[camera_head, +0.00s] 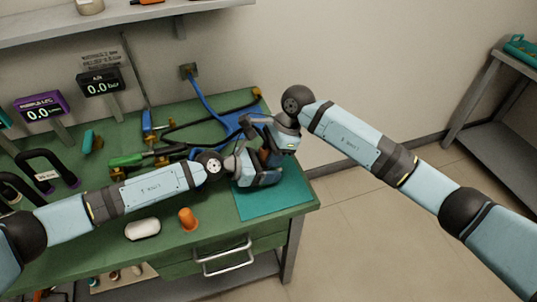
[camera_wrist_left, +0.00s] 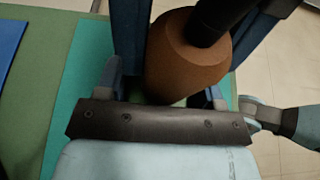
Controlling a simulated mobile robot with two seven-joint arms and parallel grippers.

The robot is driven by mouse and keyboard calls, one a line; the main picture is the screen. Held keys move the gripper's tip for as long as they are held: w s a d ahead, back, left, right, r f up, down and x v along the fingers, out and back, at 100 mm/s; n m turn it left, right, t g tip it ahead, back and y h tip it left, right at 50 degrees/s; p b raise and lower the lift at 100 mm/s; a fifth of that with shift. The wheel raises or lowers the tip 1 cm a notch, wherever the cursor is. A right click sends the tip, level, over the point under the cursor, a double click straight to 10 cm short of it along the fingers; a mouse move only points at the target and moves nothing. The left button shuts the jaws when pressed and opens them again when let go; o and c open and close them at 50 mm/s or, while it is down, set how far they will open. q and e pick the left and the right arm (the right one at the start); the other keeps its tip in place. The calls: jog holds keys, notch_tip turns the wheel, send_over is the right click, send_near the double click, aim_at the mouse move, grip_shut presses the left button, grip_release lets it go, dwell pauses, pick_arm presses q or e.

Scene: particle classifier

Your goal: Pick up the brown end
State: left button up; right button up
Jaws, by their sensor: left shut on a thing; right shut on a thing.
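The brown end (camera_wrist_left: 187,58) is a thick brown cylinder with a bevelled rim, and a black shaft (camera_wrist_left: 213,20) runs from it toward the upper right in the left wrist view. It sits between the two fingers of my left gripper (camera_wrist_left: 190,45), which is shut on it. In the head view the brown end (camera_head: 264,156) is mostly hidden between my grippers, above the teal mat (camera_head: 270,205). My left gripper (camera_head: 264,174) points right there. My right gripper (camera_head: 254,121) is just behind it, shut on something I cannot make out.
An orange cup-like piece (camera_head: 188,219) and a white rounded block (camera_head: 142,229) stand near the green bench's front edge. Blue and black tools (camera_head: 215,128) and a green-handled tool (camera_head: 126,160) lie behind my left arm.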

jog(key=shift+r, duration=0.4)
jog(key=v, duration=0.3)
jog(key=w+d, duration=0.2)
jog(key=d, duration=0.6)
jog(key=w+d, duration=0.3)
jog(key=d, duration=0.5)
jog(key=shift+r, duration=2.2)
pick_arm(q)
jog(key=o, duration=1.5)
jog(key=shift+c, duration=0.2)
pick_arm(e)
notch_tip(320, 180, up, 3)
jog(key=shift+w, duration=0.1)
